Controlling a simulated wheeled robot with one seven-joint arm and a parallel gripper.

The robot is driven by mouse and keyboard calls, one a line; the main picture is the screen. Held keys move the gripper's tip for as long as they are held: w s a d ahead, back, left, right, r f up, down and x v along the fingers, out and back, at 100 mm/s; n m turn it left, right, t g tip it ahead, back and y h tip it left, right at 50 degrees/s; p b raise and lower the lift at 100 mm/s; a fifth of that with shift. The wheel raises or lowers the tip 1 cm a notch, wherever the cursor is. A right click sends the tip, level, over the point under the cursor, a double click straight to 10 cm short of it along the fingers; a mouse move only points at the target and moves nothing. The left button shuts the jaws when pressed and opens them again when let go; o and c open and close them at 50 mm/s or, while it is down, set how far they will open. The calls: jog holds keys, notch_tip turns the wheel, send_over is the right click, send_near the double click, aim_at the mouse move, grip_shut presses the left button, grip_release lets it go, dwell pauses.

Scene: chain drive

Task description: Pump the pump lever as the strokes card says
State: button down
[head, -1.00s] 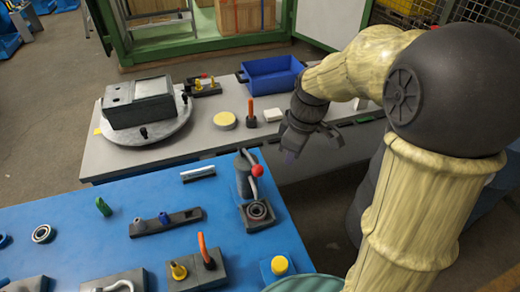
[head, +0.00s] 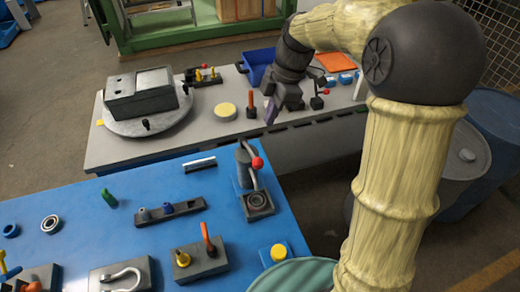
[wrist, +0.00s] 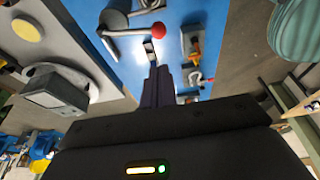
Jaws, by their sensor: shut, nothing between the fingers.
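The grey pump (head: 243,165) stands at the right far part of the blue table, with a dark round-topped block (head: 258,202) in front of it. Its lever is a bent grey rod ending in a red ball (head: 257,162). The ball shows near the top of the wrist view (wrist: 158,30). My gripper (head: 271,116) is shut and empty, pointing down above the grey table's front edge, beyond the pump and apart from the lever. Its fingers also show in the wrist view (wrist: 157,75). A small white strip in a dark holder (head: 199,164) lies left of the pump; I see no readable strokes card.
The blue table (head: 130,240) also bears an orange-handled block (head: 208,250), a yellow button (head: 278,252) and a dark rail (head: 170,211). The grey table (head: 190,135) holds a grey box on a turntable (head: 140,97), a yellow disc (head: 225,111) and a blue bin (head: 258,65).

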jog(key=p, duration=0.5)
send_near(260, 162)
jog(key=a+f, duration=0.1)
jog(key=f, duration=0.2)
jog(key=a+f, duration=0.1)
jog(key=shift+w+a+f, duration=0.1)
jog(key=shift+a+f, duration=0.3)
jog(key=shift+f, duration=0.55)
jog(key=shift+d+f+b, duration=0.1)
jog(key=shift+f+b, duration=0.25)
jog(key=shift+b, duration=0.3)
jog(key=s+f+t+b, duration=0.1)
jog(key=b, duration=0.3)
jog(key=shift+d+f, duration=0.15)
jog(key=s+f+t+y+b, duration=0.1)
jog(key=f+b, duration=0.5)
jog(key=b, duration=0.9)
jog(key=shift+s+d+n+t, duration=0.35)
jog(key=shift+s+t, duration=0.45)
jog(key=shift+s, duration=0.3)
